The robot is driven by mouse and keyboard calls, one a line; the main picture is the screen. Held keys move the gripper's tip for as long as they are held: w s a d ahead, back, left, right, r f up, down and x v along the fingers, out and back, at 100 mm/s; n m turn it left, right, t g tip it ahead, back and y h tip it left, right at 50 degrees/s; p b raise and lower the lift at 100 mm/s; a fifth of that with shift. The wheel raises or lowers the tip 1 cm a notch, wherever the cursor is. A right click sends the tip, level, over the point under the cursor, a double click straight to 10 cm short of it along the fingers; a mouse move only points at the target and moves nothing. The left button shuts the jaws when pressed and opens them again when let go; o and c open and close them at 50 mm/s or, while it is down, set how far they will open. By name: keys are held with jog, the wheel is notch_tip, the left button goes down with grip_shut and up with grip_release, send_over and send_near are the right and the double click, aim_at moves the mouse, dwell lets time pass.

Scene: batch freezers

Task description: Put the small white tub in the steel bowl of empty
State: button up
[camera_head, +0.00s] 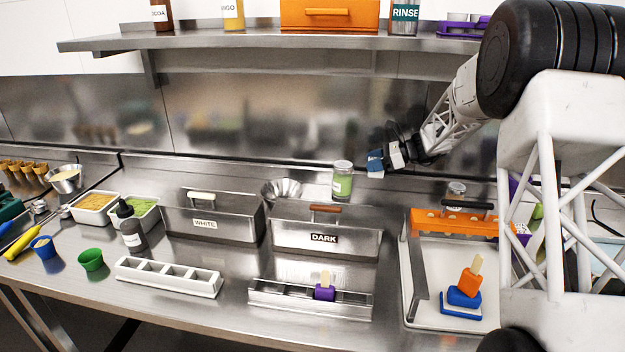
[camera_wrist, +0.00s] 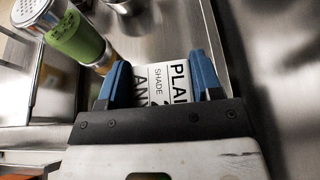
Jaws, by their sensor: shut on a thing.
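My gripper (camera_head: 376,163) is above the back of the counter, right of the green-labelled jar. Its blue fingers are shut on the small white tub (camera_head: 376,174), which shows only as a small white patch here. In the wrist view my gripper (camera_wrist: 158,76) has a finger on each side of the tub's white face (camera_wrist: 168,90), with black lettering including "SHADE". The rest of the tub is hidden. A steel bowl (camera_head: 282,188) stands behind the bins, left of the jar and well left of my gripper. It looks empty, but its bottom is hidden.
The jar (camera_head: 342,182) with a silver lid stands between bowl and gripper; it also shows in the wrist view (camera_wrist: 75,38). Lidded bins marked WHITE (camera_head: 212,218) and DARK (camera_head: 325,230) stand in front of the bowl. A shelf (camera_head: 270,42) runs above. Another steel bowl (camera_head: 66,180) holds something cream.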

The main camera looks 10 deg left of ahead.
jog(key=s+a+r+n+g, duration=0.1)
jog(key=s+a+r, duration=0.1)
jog(key=a, duration=0.9)
jog(key=s+a+r+n+g, duration=0.2)
jog(key=s+a, duration=0.1)
jog(key=a, duration=0.7)
jog(key=s+a+r+n+g, duration=0.1)
jog(key=s+a+r+g, duration=0.1)
jog(key=a, duration=0.9)
jog(key=shift+s+a+r+n+h, duration=0.15)
jog(key=shift+s+a+n+h, duration=0.2)
jog(key=shift+s, duration=0.35)
jog(key=shift+f, duration=2.5)
jog(key=shift+f, duration=0.1)
jog(key=shift+f, duration=2.4)
jog(key=shift+f, duration=0.55)
jog(key=o, duration=1)
jog(key=shift+c, duration=0.2)
